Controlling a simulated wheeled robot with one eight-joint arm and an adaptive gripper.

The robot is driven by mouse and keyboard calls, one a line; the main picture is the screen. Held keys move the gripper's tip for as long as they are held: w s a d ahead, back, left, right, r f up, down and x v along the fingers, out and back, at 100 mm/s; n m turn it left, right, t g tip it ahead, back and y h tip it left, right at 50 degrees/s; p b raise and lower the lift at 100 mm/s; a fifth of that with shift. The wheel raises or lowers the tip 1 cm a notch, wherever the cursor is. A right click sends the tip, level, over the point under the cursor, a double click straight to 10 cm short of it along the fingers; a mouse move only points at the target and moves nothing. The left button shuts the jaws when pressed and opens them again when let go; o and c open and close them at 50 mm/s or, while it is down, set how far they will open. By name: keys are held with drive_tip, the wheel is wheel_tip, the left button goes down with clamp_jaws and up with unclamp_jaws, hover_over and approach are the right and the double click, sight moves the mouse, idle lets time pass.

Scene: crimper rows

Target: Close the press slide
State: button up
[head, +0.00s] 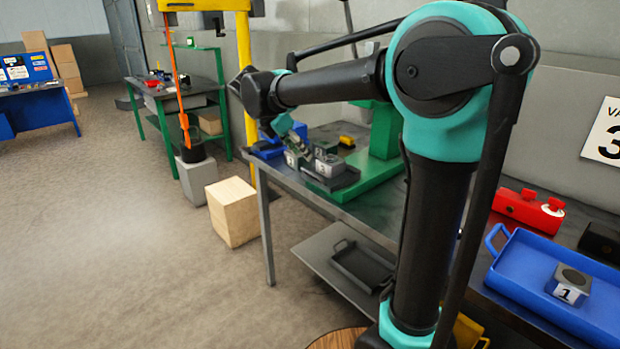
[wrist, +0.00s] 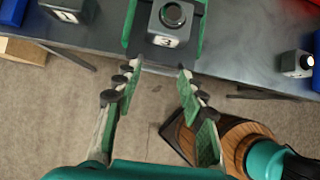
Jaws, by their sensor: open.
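The green press (head: 385,140) stands on the dark table, with a dark slide (head: 345,180) out in front of its column. A grey block (head: 328,166) with a round top sits on the slide. In the wrist view, the block labelled 3 (wrist: 172,22) sits at the top centre between green side rails (wrist: 128,25). My gripper (wrist: 160,75) is open and empty, its two fingertips apart just short of the block and the table edge. In the head view my gripper (head: 293,138) hangs beside the slide, partly covering the blocks there.
More numbered blocks stand near the press, and one labelled 1 (head: 570,283) lies in a blue tray (head: 520,255) at right. A red box (head: 527,208) stands behind that tray. A wooden crate (head: 233,212) and a yellow post (head: 245,80) are beside the table. The floor at left is clear.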

drive_tip(key=shift+t+h, duration=0.6)
drive_tip(key=s+a+f, duration=0.1)
drive_tip(key=s+a, duration=0.1)
drive_tip(key=s+a+f, duration=0.1)
drive_tip(key=a, duration=0.1)
drive_tip(key=s+a+f, duration=0.1)
drive_tip(key=s+a, duration=0.1)
drive_tip(key=shift+s+a, duration=0.25)
drive_tip(key=shift+s, duration=0.05)
clamp_jaws()
approach(314, 182)
drive_tip(key=a+f+x, duration=0.1)
drive_tip(key=x, duration=0.4)
drive_tip(key=shift+w+d, duration=0.1)
drive_tip(key=shift+d, duration=0.6)
